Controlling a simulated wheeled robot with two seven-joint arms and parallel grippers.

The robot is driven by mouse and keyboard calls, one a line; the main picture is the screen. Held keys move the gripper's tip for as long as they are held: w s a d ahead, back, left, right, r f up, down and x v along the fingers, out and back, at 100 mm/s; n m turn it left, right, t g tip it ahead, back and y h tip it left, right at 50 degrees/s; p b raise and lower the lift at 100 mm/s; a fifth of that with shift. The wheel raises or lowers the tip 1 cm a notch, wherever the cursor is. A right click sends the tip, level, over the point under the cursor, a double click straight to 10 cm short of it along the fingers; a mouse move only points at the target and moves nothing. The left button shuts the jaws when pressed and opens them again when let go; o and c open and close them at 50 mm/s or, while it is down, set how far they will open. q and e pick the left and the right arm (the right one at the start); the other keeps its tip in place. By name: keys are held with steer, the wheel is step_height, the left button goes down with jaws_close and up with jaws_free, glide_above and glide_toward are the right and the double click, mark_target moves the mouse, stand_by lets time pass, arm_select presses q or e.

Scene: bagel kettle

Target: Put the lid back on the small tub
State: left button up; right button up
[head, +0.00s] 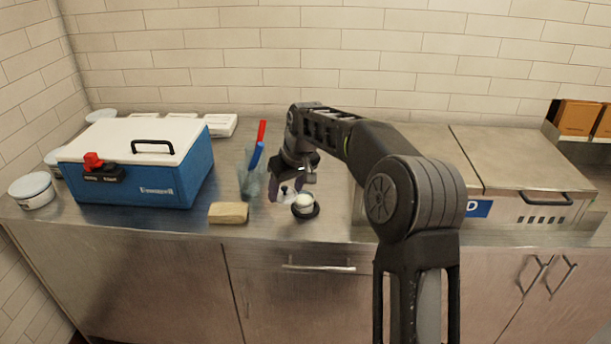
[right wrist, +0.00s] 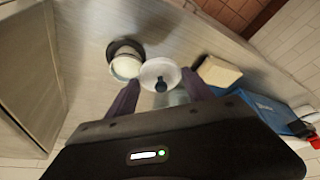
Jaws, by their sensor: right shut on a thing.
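The small tub (head: 303,203) is a small white round vessel with a dark ring or dish around its base, near the counter's front edge. In the right wrist view the tub (right wrist: 125,67) is left of the lid. The lid (right wrist: 160,74) is a pale round disc with a dark knob. My right gripper (right wrist: 160,88) is shut on the lid, with a finger on either side. In the head view my right gripper (head: 285,190) is just left of the tub, and the lid is partly hidden by it. My left gripper is not in view.
A tan block (head: 228,213) lies left of the gripper. Behind it stand red- and blue-handled tools (head: 256,155) in a clear holder. A blue cooler (head: 140,180) with a white top is further left. A steel appliance (head: 520,165) fills the right of the counter.

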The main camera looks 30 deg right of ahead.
steer(key=s+a+f, duration=0.1)
steer(key=s+a, duration=0.2)
steer(key=a, duration=0.6)
steer(key=s+a+f, duration=0.2)
steer(key=s+a, duration=0.1)
steer(key=a, duration=0.6)
steer(key=shift+s+f, duration=0.25)
steer(key=shift+s, duration=0.1)
steer(key=shift+a, duration=0.1)
